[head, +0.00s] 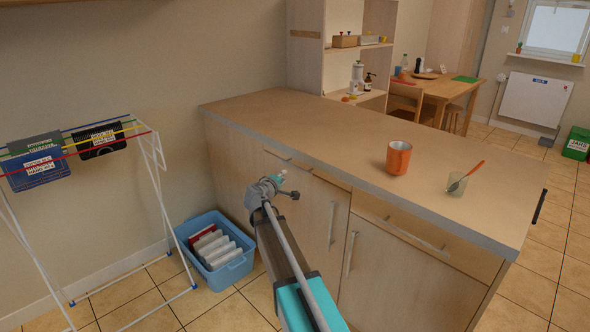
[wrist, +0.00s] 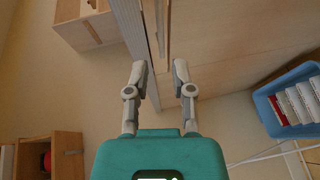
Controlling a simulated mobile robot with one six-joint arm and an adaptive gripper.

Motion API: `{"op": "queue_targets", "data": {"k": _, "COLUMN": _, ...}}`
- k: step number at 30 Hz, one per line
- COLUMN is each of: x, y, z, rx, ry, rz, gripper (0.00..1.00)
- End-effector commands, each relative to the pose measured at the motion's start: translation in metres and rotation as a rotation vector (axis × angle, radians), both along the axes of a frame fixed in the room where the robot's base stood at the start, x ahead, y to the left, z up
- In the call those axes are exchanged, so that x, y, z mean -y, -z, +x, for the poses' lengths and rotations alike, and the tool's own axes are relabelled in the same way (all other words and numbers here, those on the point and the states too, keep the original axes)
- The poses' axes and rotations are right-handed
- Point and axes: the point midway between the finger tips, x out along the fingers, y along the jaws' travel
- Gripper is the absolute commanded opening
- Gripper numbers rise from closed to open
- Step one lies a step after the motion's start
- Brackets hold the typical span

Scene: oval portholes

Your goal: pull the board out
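My gripper (head: 275,182) is in front of the counter's cabinet fronts, just below the countertop edge. In the wrist view its two fingers (wrist: 160,78) are spread apart with nothing between them, so it is open. A pale wooden strip (head: 332,180) shows under the countertop edge, right of my gripper; it looks like the board's front edge, but I cannot be sure. In the wrist view, narrow strips along the counter edge (wrist: 128,25) lie ahead of the fingers, and I see no contact.
Bar handles stick out from the cabinet doors. A blue basket (head: 232,272) stands on the floor, and a drying rack (head: 160,170) stands at left.

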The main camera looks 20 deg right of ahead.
Motion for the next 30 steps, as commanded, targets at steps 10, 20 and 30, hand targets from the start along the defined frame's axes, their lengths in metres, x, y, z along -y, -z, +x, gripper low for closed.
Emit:
{"op": "queue_targets", "data": {"k": 10, "x": 0.032, "y": 0.01, "z": 0.032, "rx": -0.001, "ry": 0.001, "rz": -0.001, "gripper": 0.31}}
{"op": "queue_targets", "data": {"k": 20, "x": 0.068, "y": 0.018, "z": 0.066, "rx": 0.0, "ry": 0.0, "rz": 0.0, "gripper": 0.31}}
{"op": "queue_targets", "data": {"k": 30, "x": 0.089, "y": 0.023, "z": 0.085, "rx": 0.0, "ry": -0.001, "rz": 0.001, "gripper": 0.31}}
